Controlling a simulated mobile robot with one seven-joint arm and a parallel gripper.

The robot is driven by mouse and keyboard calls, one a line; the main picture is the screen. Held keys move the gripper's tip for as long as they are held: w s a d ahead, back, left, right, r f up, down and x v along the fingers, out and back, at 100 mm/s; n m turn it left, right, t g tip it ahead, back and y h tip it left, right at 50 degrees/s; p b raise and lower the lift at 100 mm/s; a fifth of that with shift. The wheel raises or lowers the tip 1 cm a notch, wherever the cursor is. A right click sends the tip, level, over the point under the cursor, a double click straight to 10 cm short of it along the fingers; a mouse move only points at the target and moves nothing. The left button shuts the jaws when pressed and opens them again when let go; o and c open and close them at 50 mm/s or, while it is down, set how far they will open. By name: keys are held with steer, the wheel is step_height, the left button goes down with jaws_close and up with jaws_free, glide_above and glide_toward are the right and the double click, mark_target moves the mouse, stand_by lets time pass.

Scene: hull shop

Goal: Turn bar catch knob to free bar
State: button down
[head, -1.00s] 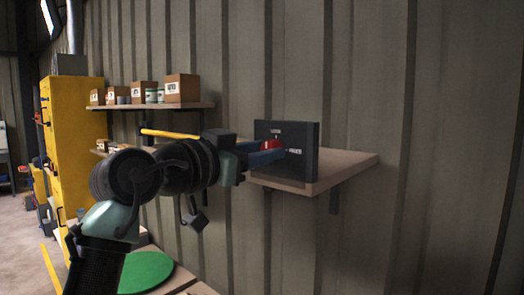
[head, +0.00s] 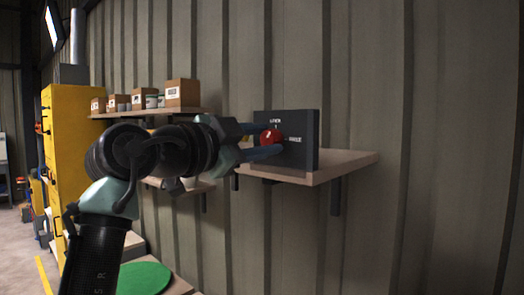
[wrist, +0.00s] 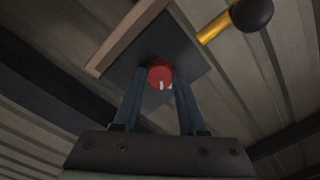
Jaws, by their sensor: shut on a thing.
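The red round catch knob (head: 270,137) sits on the face of a dark upright panel (head: 298,153). My gripper (head: 274,139) reaches in from the left, one blue-grey finger above the knob and one below it. In the wrist view the red knob (wrist: 160,74) lies between the two finger ends, and my gripper (wrist: 163,78) is shut on it. Small white labels show above and right of the knob, too small to read surely. The yellow bar (wrist: 214,27) with a black ball end shows at top right in the wrist view; my arm hides most of it in the head view.
The panel stands on a wooden wall shelf (head: 345,166) against ribbed metal cladding. An upper shelf (head: 190,110) at left holds several boxes and cans. A yellow cabinet (head: 62,150) stands at far left. A green disc (head: 145,278) lies below my arm. The wall to the right is bare.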

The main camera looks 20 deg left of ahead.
steer(key=m+b, duration=0.2)
steer(key=m, duration=0.3)
steer(key=shift+f+m, duration=0.1)
steer(key=shift+m, duration=0.3)
steer(key=m, duration=0.5)
steer(key=shift+h+b, duration=0.3)
steer(key=shift+b, duration=0.1)
steer(key=shift+c, duration=2.3)
jaws_free()
steer(key=b+v, duration=0.4)
steer(key=v, duration=0.9)
